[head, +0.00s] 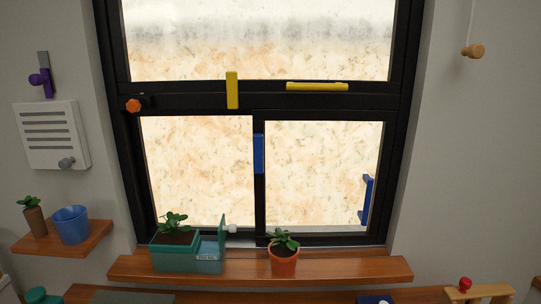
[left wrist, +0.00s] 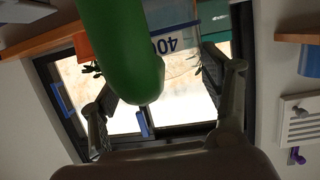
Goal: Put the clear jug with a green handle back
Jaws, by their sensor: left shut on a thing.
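My left gripper (left wrist: 158,80) is shut on the clear jug, with the jug's thick green handle (left wrist: 125,50) between its fingers in the left wrist view. The handle hides part of the jug. The clear jug (left wrist: 180,65) lies just beyond, with blue "400" markings that read upside down. I cannot make out the jug or either gripper in the head view. My right gripper is in neither view.
The wooden windowsill (head: 340,269) bears a teal planter (head: 172,259) and a terracotta pot (head: 283,267); its right part is clear. A left wall shelf (head: 88,241) holds a blue pot (head: 71,225). A blue window handle (head: 367,200) juts out on the right.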

